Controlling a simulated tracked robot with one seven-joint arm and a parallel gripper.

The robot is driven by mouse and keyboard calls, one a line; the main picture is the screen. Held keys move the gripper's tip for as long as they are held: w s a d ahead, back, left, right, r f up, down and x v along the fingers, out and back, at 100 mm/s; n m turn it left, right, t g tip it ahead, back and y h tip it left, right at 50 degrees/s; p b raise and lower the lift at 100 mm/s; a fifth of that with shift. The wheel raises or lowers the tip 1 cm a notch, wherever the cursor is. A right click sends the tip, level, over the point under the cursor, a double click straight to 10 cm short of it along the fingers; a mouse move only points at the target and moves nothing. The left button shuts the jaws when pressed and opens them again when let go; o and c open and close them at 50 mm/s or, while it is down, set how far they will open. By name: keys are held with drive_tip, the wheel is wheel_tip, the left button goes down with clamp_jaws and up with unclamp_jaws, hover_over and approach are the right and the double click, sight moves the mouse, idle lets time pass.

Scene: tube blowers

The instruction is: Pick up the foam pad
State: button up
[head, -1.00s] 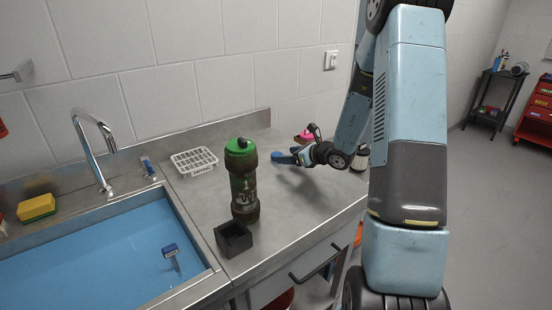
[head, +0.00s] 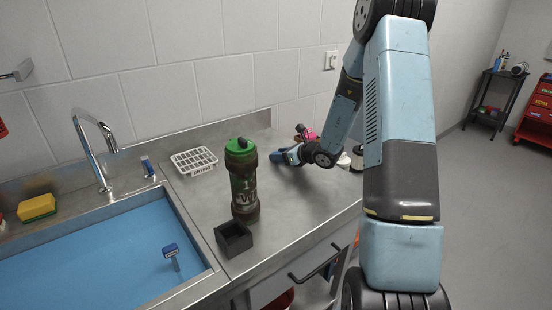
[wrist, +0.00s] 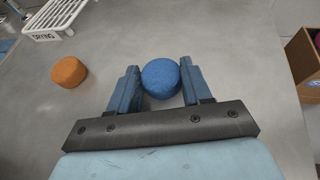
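Two round foam-like pads lie on the grey counter in the wrist view: a blue one (wrist: 161,78) and an orange one (wrist: 69,72). I cannot tell which is the task's foam pad. My gripper (wrist: 160,80) is open, with one finger on each side of the blue pad. The fingers look very close to its sides; I cannot tell whether they touch. The orange pad is apart, to the left. In the head view my gripper (head: 280,156) is low over the back of the counter, and neither pad can be clearly made out.
A white drying rack (head: 194,161) stands left of my gripper. A tall green-capped bottle (head: 242,180) and a small black box (head: 233,238) stand nearer the front. The sink (head: 100,255) is at left, with a yellow sponge (head: 37,207) behind it. A brown box (wrist: 302,62) is at right.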

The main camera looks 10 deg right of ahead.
drive_tip(key=c, duration=0.5)
drive_tip(key=shift+r, duration=0.1)
drive_tip(key=shift+r, duration=0.2)
drive_tip(key=r, duration=0.3)
drive_tip(key=shift+s+r, duration=0.15)
drive_tip(key=shift+s, duration=0.15)
drive_tip(key=s+r, duration=0.3)
drive_tip(key=s, duration=0.1)
drive_tip(key=s+a+r, duration=0.1)
drive_tip(key=s+r, duration=0.2)
drive_tip(key=s, duration=0.2)
drive_tip(key=s+a+r, duration=0.1)
drive_tip(key=s+r, duration=0.2)
drive_tip(key=s, duration=0.1)
drive_tip(key=shift+s, duration=0.15)
